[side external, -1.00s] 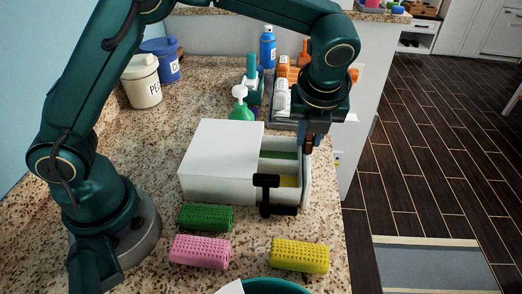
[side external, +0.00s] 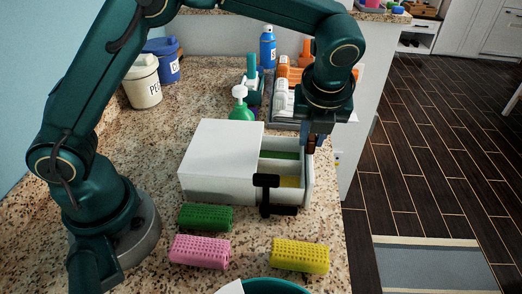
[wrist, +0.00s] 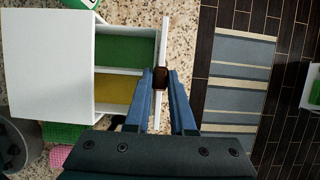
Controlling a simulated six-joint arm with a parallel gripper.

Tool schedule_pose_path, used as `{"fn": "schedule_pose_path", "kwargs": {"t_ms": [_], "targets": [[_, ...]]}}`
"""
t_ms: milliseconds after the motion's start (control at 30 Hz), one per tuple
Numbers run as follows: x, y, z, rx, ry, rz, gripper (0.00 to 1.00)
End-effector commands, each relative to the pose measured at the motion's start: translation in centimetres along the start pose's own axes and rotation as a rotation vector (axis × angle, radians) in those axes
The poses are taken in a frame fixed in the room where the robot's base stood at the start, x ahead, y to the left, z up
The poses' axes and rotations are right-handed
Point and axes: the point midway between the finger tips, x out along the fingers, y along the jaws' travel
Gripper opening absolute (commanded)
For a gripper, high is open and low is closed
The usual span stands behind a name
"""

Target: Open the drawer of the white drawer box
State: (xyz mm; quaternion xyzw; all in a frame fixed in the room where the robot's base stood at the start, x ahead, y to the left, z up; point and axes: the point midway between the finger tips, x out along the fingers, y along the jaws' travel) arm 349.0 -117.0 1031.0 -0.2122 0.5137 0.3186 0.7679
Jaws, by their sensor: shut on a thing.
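The white drawer box (side external: 222,150) stands on the speckled counter, and it also shows in the wrist view (wrist: 45,62). Its drawer (side external: 306,170) is pulled out to the right, showing a green compartment (wrist: 125,48) and a yellow compartment (wrist: 118,90). My gripper (wrist: 160,80) is at the drawer's front panel, with its fingers either side of a small brown handle (wrist: 160,76). It is shut on that handle. In the side view my gripper (side external: 312,142) partly hides the far end of the front panel.
A black object (side external: 268,194) stands at the near side of the drawer. Green (side external: 205,217), pink (side external: 199,252) and yellow (side external: 300,255) perforated blocks lie on the counter in front. A green pump bottle (side external: 240,105) stands behind the box. The counter's edge (side external: 340,225) is close to the drawer's right.

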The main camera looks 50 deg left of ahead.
Motion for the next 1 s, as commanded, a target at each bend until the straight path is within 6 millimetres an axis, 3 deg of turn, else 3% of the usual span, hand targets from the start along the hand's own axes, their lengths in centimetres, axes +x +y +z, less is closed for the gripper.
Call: {"fn": "schedule_pose_path", "kwargs": {"t_ms": [400,867,900,933,1000], "targets": [[-0.1,-3.5,0.2,-0.001,-0.004,-0.005,0.0],[-0.2,-4.1,0.1,-0.002,-0.004,-0.014,0.0],[-0.2,-4.1,0.1,-0.002,-0.003,-0.013,0.38],[-0.2,-4.1,0.0,-0.001,-0.003,-0.013,0.49],[-0.1,-4.0,0.0,-0.001,-0.002,-0.01,0.53]]}}
